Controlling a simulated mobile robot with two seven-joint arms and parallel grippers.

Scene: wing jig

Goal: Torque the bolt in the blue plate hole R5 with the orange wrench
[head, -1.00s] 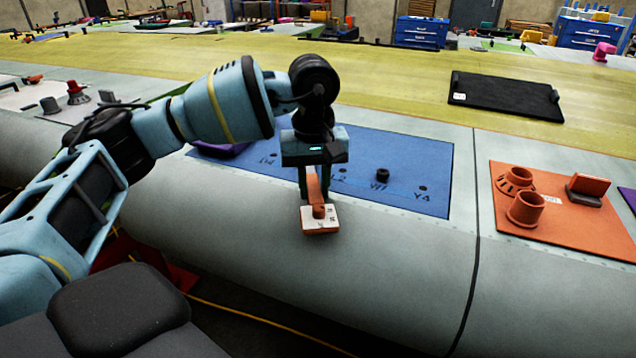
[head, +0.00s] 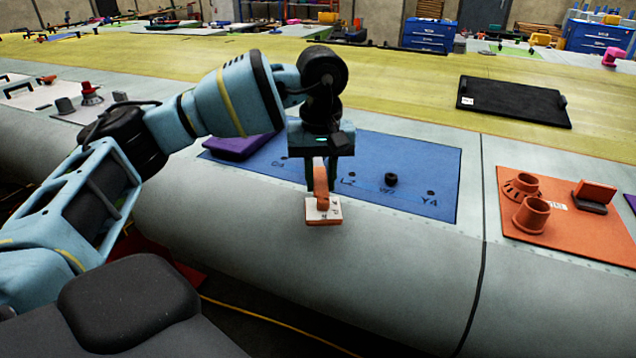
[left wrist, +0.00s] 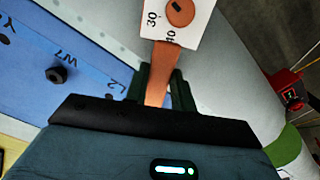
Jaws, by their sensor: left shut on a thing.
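My left gripper (head: 321,185) is shut on the orange wrench (head: 321,178), which hangs from the jaws with a white dial plate (head: 322,211) at its lower end. In the left wrist view the orange shaft (left wrist: 160,72) runs between the fingers, and the dial plate (left wrist: 186,22) shows the numbers 30 and 40. The wrench is above the wing's curved front edge, in front of the blue plate (head: 420,165). The plate has holes marked L2, W7 and Y4, and a dark bolt (head: 391,179) stands at W7. I see no R5 label; my gripper hides part of the plate. My right gripper is not in view.
A purple block (head: 240,146) lies at the plate's left end. An orange plate (head: 560,222) with orange fittings lies to the right. A black tray (head: 513,102) lies farther back. The grey wing skin between the plates is clear.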

